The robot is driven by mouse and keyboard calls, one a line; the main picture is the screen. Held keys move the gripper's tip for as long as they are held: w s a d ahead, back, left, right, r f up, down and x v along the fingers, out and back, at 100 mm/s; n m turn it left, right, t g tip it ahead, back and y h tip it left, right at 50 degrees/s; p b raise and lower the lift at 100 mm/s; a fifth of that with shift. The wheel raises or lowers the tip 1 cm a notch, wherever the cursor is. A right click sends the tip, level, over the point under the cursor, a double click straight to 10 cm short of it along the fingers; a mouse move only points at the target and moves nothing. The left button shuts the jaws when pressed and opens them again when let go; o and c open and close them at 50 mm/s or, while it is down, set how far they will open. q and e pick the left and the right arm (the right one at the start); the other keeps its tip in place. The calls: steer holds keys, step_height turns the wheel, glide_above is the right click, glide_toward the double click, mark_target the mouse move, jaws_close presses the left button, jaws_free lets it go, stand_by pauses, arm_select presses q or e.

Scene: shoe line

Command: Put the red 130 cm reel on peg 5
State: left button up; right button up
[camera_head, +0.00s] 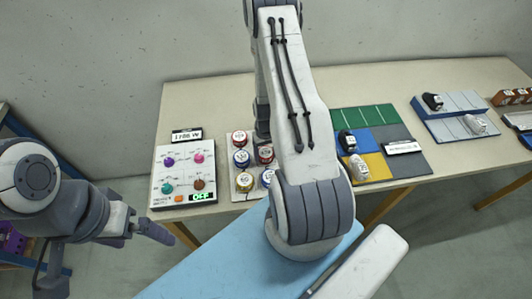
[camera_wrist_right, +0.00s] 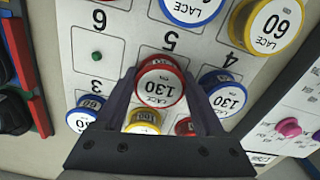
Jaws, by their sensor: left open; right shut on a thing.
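In the right wrist view, the red reel marked 130 (camera_wrist_right: 158,88) is between the fingers of my right gripper (camera_wrist_right: 160,82), which is shut on it. It covers the spot below the printed 5 on the white board (camera_wrist_right: 128,24), so peg 5 is hidden. I cannot tell whether the reel hangs above that peg or sits on it. A bare green peg (camera_wrist_right: 97,55) stands at label 6. In the head view, my right arm hides part of the board. My left gripper (camera_head: 158,234) is open and empty, in front of the table at the left.
Beside the held reel are a blue 130 reel (camera_wrist_right: 223,93), a yellow reel (camera_wrist_right: 143,121) and another red reel (camera_wrist_right: 185,127). Blue and yellow 60 reels stand nearby. A control panel (camera_head: 183,174) with coloured knobs lies left of the board; coloured mats with shoes lie right.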

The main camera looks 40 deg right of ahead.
mark_target(266, 153)
steer(key=shift+f, duration=0.25)
steer(key=o, duration=1.4)
steer(key=shift+c, duration=0.2)
steer(key=shift+r, duration=0.15)
steer(key=shift+r+p, duration=0.7)
steer(key=shift+r, duration=0.05)
step_height(266, 153, up, 11)
steer(key=b, duration=0.3)
steer(key=shift+r, duration=0.2)
